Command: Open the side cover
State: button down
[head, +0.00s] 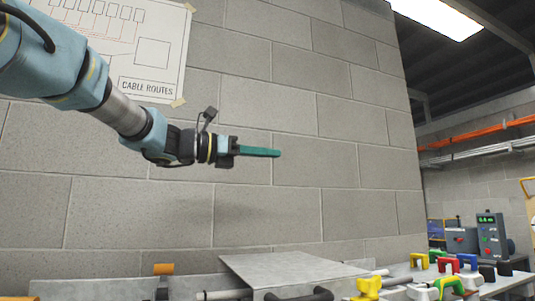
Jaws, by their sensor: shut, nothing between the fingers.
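My gripper (277,153) reaches in from the upper left and points right, with its long green fingers shut together and empty. It is in the air in front of the block wall, touching nothing that I can see. I cannot pick out a side cover for certain. A grey metal housing (290,268) with a flat sloping top stands at the bottom middle, below my gripper, its lower part cut off by the frame. Grey machine boxes (490,232), one with a green display, stand apart at the far right.
A grey block wall (300,110) fills the background, with a "CABLE ROUTES" sheet (120,45) taped on it. Yellow (368,286), green, red and blue handle-like parts stand at lower right. An orange-topped part (163,269) is at lower left. Orange pipes (480,132) run at right.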

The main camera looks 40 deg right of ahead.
jog(key=c, duration=1.6)
grip_release()
jog(key=c, duration=0.8)
grip_release()
jog(key=shift+o, duration=0.2)
jog(key=shift+a, duration=0.1)
jog(key=b+v, duration=0.3)
jog(key=v, duration=0.7)
jog(key=shift+w+a+b, duration=0.15)
jog(key=shift+a+b, duration=0.15)
jog(key=shift+b, duration=0.1)
